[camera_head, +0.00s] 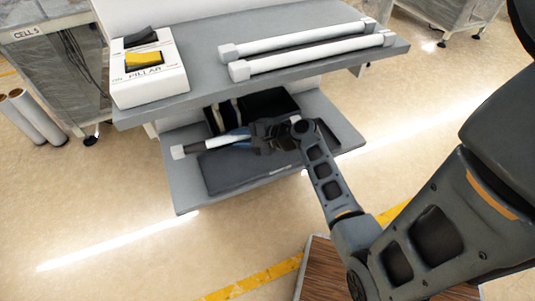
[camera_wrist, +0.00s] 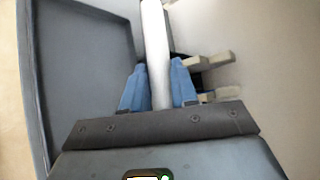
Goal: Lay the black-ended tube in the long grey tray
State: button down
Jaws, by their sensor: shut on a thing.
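My gripper (camera_head: 240,138) is over the lower shelf, its blue fingers shut on a white tube (camera_head: 217,142). In the wrist view the fingers (camera_wrist: 158,97) press both sides of the tube (camera_wrist: 156,45), which runs lengthwise away from the wrist. The long dark grey tray (camera_head: 250,175) is just in front of and below the tube; in the wrist view the tray (camera_wrist: 85,60) is at the left. Whether they touch is unclear.
Two white tubes (camera_head: 290,39) with pale end blocks lie on the upper shelf (camera_head: 205,60), beside a white switch box (camera_head: 150,75) marked PILLAR. A black bin (camera_head: 265,103) stands behind my gripper. Pale bar ends (camera_wrist: 218,59) are right of the fingers.

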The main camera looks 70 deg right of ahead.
jog(key=shift+n+y, duration=0.4)
jog(key=shift+y, duration=0.2)
jog(key=s+d+r, duration=0.1)
jog(key=s+d, duration=0.1)
jog(key=s+d+b, duration=0.1)
jog(key=s+d, duration=0.1)
jog(key=s, duration=0.1)
jog(key=s+d+r, duration=0.1)
jog(key=s, duration=0.2)
jog(key=shift+d+r, duration=0.35)
jog(key=shift+d, duration=0.05)
notch_tip(320, 180, down, 6)
jog(key=b, duration=0.6)
jog(key=shift+b, duration=0.35)
jog(key=c, duration=0.8)
grip_release()
jog(key=shift+s+r, duration=0.1)
jog(key=shift+s, duration=0.05)
jog(key=shift+p+v, duration=0.65)
jog(key=shift+v, duration=3.15)
